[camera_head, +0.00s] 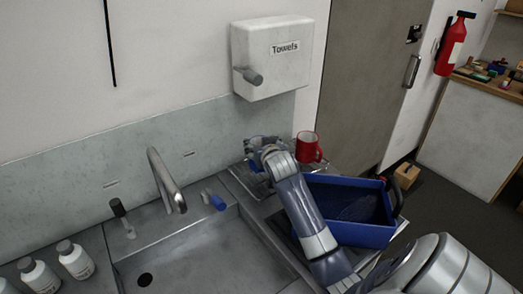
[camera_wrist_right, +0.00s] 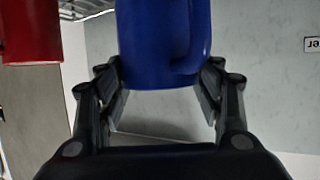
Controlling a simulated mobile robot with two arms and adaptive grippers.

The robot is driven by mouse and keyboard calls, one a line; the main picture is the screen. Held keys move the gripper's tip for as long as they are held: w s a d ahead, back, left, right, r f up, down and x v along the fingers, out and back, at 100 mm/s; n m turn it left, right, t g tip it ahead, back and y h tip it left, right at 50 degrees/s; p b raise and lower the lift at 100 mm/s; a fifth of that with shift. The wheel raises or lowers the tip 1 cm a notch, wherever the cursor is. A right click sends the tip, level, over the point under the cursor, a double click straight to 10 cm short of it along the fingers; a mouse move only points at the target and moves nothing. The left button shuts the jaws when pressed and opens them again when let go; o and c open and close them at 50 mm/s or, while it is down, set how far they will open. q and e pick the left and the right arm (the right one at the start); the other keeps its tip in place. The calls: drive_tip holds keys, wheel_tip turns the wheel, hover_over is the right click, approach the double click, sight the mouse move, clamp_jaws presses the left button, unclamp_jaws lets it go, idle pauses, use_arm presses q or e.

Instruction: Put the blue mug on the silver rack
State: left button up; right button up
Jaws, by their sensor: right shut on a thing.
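The blue mug (camera_wrist_right: 160,35) is between the fingers of my right gripper (camera_wrist_right: 160,88) in the wrist view, with its handle to the right. The gripper is shut on it. I cannot tell whether the mug touches the rack. Wires, apparently of the rack, show at the top left of the wrist view (camera_wrist_right: 85,8). My left gripper is not in view.
A red mug (camera_head: 308,147) stands just right of my right gripper; it also shows in the wrist view (camera_wrist_right: 30,32). A blue bin (camera_head: 372,233) sits beside my forearm. The tap (camera_head: 166,182) and sink (camera_head: 190,260) are to the left. A towel dispenser (camera_head: 275,65) hangs above.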

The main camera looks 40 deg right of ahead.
drive_tip(key=shift+w+d, duration=0.4)
wheel_tip(320, 180, down, 3)
drive_tip(key=shift+r+p, duration=0.1)
drive_tip(key=shift+p, duration=0.5)
drive_tip(key=shift+f, duration=0.35)
drive_tip(key=o, duration=1.7)
drive_tip(key=shift+f, duration=0.15)
drive_tip(key=b+v, duration=0.1)
drive_tip(key=v, duration=1.1)
drive_tip(key=shift+b, duration=0.35)
